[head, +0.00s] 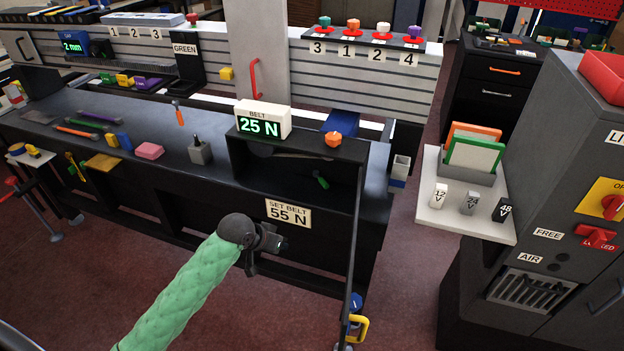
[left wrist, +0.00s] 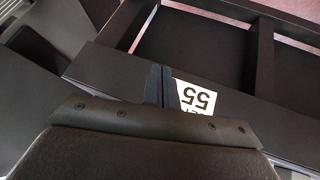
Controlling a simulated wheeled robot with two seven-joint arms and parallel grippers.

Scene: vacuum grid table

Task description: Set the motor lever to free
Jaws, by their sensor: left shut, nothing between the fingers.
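The red lever (head: 597,235) is on the front of the grey cabinet at the right of the head view. It sits by a red label that reads in part "LOCKED", which it partly covers; a white "FREE" label (head: 548,234) is to its left. My left gripper (head: 280,243) is shut and empty in front of the black bench, below the "SET BELT 55 N" sign (head: 288,213), well left of the lever. In the left wrist view its closed fingers (left wrist: 158,84) show in front of the bench and the sign. My right gripper is not in view.
A red rotary knob on a yellow plate (head: 604,200) is above the lever. A white shelf (head: 447,222) with 12V, 24V and 48V blocks juts out left of the cabinet (head: 545,150). A black post (head: 354,240) stands between my left gripper and the cabinet.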

